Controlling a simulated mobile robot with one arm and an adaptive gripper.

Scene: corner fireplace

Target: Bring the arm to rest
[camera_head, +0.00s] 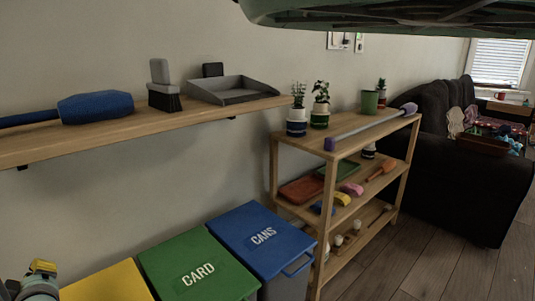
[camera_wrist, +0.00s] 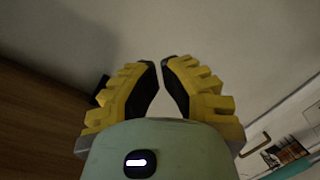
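My gripper (camera_wrist: 160,63) shows in the wrist view with two yellow ribbed fingers and dark inner pads. The fingertips lean in close together, with only a thin gap between them, and nothing is held. Plain wall lies behind the fingertips. In the head view, a small yellow and grey part of my arm shows in the lower left corner; the rest is cut off by the frame.
A wall shelf (camera_head: 140,125) holds a blue-headed tool (camera_head: 95,107), a brush (camera_head: 162,88) and a dustpan (camera_head: 235,90). Below are yellow, green (camera_head: 195,265) and blue bins (camera_head: 262,238). A wooden rack (camera_head: 345,150) and dark sofa (camera_head: 460,190) stand right. Floor (camera_head: 440,270) is clear at lower right.

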